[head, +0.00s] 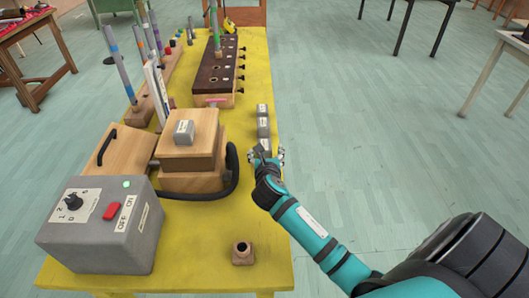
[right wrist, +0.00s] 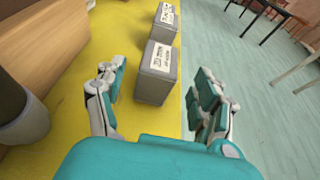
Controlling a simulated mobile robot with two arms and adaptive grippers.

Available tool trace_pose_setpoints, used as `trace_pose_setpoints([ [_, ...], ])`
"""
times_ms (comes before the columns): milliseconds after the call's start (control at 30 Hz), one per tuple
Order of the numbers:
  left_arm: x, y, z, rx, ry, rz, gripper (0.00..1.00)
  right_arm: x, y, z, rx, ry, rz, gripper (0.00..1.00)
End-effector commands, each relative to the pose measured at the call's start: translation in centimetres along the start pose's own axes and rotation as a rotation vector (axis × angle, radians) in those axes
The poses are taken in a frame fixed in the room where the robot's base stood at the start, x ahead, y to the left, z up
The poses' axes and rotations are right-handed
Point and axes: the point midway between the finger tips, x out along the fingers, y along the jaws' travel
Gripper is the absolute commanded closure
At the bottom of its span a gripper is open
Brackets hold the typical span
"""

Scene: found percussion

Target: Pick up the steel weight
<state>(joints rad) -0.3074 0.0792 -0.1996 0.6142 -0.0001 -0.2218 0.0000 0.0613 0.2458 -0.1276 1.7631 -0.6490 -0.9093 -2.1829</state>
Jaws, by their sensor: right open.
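Several small grey metal blocks with white labels look like steel weights; I cannot read which is which. A row stands along the table's right edge: a far one (head: 262,110), a middle one (head: 263,128) and a near one (head: 264,146). Another grey block (head: 184,131) sits on the wooden box. My right gripper (head: 266,155) is open at the near end of the row. In the right wrist view, a grey block (right wrist: 155,78) stands ahead between the open fingers (right wrist: 160,85), with gaps on both sides. Another block (right wrist: 165,20) is behind it. My left gripper is not in view.
On the yellow table (head: 200,235) stand a grey switch box (head: 100,235), a wooden box (head: 188,150) with a black hose (head: 232,175) beside it, and a dark-topped slotted box (head: 217,70). A small wooden block (head: 242,253) is near the front. Open floor lies right.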

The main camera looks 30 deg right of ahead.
Motion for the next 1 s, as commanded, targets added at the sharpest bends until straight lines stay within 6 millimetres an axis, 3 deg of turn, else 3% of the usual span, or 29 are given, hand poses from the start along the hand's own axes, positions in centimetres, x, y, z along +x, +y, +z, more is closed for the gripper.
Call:
trace_pose_setpoints([
  [300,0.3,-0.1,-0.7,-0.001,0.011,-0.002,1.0,4.3,0.2,0.6,0.001,0.0,-0.001,0.3],
  [567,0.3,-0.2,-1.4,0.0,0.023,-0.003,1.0,4.6,0.2,0.6,0.001,-0.001,0.001,0.3],
  [1000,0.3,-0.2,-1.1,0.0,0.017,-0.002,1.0,4.5,0.2,0.6,0.0,0.0,0.001,0.85],
])
